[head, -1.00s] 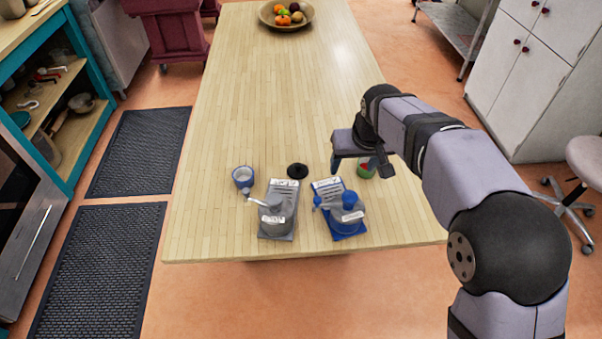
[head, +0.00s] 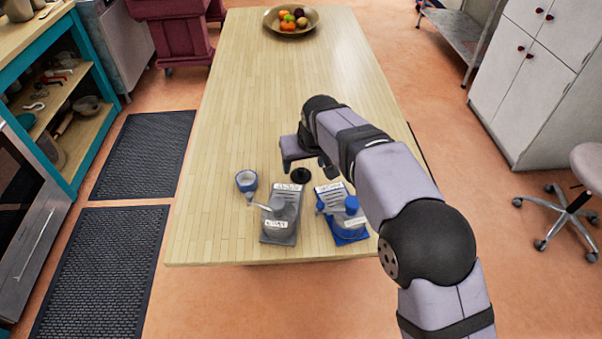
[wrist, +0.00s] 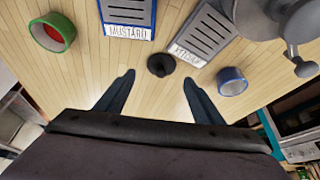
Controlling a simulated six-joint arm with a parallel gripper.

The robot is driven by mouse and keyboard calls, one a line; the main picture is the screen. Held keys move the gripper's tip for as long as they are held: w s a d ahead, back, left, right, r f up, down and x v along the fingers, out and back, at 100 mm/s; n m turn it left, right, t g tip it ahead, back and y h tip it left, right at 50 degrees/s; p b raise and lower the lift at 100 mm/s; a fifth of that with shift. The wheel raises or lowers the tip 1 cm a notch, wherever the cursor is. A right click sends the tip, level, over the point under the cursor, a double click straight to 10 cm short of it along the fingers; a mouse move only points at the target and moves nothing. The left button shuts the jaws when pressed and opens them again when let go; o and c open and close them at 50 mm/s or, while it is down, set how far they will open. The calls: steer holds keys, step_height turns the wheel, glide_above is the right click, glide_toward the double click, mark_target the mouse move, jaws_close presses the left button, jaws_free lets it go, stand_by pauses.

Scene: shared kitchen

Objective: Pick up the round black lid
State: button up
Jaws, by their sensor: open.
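The round black lid (head: 300,175) lies on the wooden table, between and just behind the grey and blue dispensers. It also shows in the wrist view (wrist: 161,65), with a small knob on top. My gripper (head: 308,160) is over the table close behind the lid in the head view. In the wrist view my gripper (wrist: 158,92) is open and empty, with its two fingers spread wide. The lid lies beyond the fingertips, roughly midway between them, and is not touched.
A grey dispenser (head: 279,222) and a blue dispenser (head: 347,222) stand close in front of the lid, their label plates facing it. A blue-rimmed cup (head: 246,180) is at left. A green ring-like container with red inside (wrist: 53,33) shows in the wrist view. The table behind is clear up to the fruit bowl (head: 290,28).

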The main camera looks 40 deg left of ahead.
mark_target(302, 171)
steer(key=shift+p+x, duration=1.05)
steer(key=shift+x, duration=1.45)
steer(key=shift+s+d, duration=0.1)
steer(key=shift+s, duration=0.05)
steer(key=shift+c, duration=0.2)
steer(key=c, duration=1)
